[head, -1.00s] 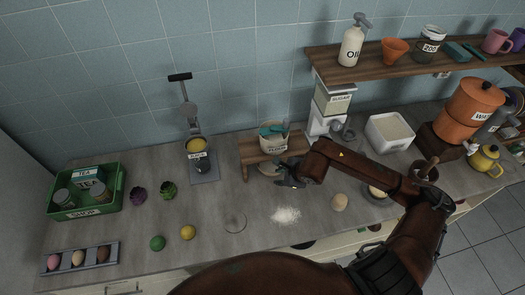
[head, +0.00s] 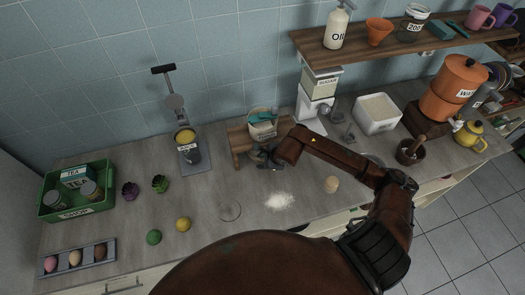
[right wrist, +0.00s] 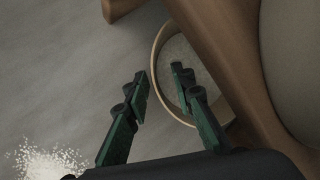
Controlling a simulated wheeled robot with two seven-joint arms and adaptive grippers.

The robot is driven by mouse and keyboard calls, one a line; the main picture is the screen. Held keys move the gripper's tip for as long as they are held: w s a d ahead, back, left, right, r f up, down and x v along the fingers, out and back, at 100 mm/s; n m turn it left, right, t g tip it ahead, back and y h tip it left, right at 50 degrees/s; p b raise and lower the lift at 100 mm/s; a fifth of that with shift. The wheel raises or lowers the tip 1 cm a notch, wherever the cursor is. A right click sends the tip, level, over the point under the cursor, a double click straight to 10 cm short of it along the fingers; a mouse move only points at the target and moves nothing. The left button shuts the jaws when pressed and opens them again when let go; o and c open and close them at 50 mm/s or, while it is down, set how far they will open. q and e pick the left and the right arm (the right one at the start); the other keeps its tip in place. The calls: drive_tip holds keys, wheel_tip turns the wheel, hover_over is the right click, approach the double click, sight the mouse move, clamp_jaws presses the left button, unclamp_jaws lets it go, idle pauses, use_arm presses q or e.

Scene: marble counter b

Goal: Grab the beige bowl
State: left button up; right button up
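The beige bowl (right wrist: 155,62) sits on the counter, partly under the wooden stand, in the right wrist view. Its rim shows as a pale curve, and part of it is hidden behind the stand and my right finger. In the head view the bowl (head: 257,157) is mostly covered by the stand and my gripper. My right gripper (right wrist: 161,78) is open. Its left finger is outside the rim and its right finger appears over the bowl's inside, so the rim passes between them. I cannot tell whether they touch. My left gripper is not in view.
The wooden stand (head: 236,140) holds a flour container (head: 262,126) close above my gripper. White powder (head: 279,201) lies in front. A beige lump (head: 332,184) is at right. The front counter is fairly clear.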

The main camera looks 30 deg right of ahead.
drive_tip(key=shift+c, duration=0.4)
clamp_jaws()
